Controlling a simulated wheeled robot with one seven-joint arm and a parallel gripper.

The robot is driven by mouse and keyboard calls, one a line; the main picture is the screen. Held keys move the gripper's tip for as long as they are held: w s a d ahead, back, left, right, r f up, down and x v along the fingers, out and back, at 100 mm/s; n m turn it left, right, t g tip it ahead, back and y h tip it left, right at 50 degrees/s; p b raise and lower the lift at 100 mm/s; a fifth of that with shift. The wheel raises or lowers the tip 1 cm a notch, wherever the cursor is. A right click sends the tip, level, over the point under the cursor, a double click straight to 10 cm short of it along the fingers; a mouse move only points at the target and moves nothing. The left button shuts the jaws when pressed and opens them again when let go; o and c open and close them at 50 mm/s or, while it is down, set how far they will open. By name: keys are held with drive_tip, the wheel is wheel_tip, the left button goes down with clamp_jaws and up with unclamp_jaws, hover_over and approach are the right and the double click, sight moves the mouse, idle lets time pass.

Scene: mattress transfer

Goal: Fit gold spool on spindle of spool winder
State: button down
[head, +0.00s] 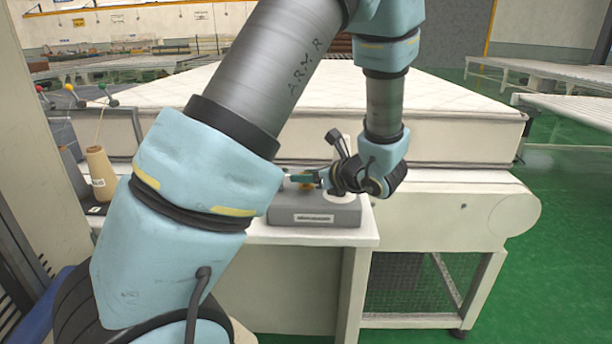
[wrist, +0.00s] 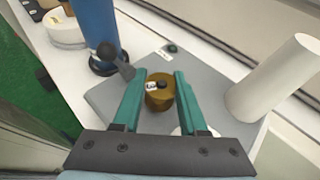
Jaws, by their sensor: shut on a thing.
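The gold spool (wrist: 159,98) is between the two green fingers of my gripper (wrist: 159,84) in the wrist view, with a small white patch and a dark round spot on its top. My gripper is shut on it. In the head view my gripper (head: 304,178) is low over the grey base of the spool winder (head: 314,213), and a bit of the gold spool (head: 306,187) shows under the fingers. The grey base also shows in the wrist view (wrist: 112,98). I cannot tell whether the dark spot is the spindle's tip or the spool's hole; the spindle is otherwise hidden.
A white cylinder (wrist: 272,80) stands to the right of the spool in the wrist view, and a blue post (wrist: 96,30) stands to the upper left. A cream thread cone (head: 101,173) stands at the left in the head view. A mattress (head: 455,112) lies behind.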

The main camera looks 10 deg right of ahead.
drive_tip(key=shift+f+b, duration=0.4)
drive_tip(key=shift+f, duration=0.15)
drive_tip(key=shift+c, duration=1.8)
unclamp_jaws()
drive_tip(key=shift+s, duration=0.1)
drive_tip(key=b+v, duration=0.1)
drive_tip(key=v, duration=0.9)
drive_tip(key=shift+s+r+b, duration=0.2)
drive_tip(key=shift+s+b, duration=0.1)
drive_tip(key=shift+d, duration=0.15)
drive_tip(key=n+g, duration=0.6)
drive_tip(key=n, duration=0.1)
approach(285, 202)
drive_tip(key=s+a+f, duration=0.2)
drive_tip(key=a+f, duration=0.1)
drive_tip(key=a, duration=0.3)
drive_tip(key=s+a+f+n+g+h, duration=0.1)
drive_tip(key=a+n, duration=0.4)
drive_tip(key=n, duration=0.5)
drive_tip(key=s+a+f+n+g+h, duration=0.1)
drive_tip(key=a+n+h, duration=0.4)
drive_tip(key=n, duration=0.6)
drive_tip(key=shift+s+a+f+n+g+h+p, duration=0.2)
drive_tip(key=shift+s+a+n+g+h+p, duration=0.1)
drive_tip(key=shift+s+g+h, duration=0.5)
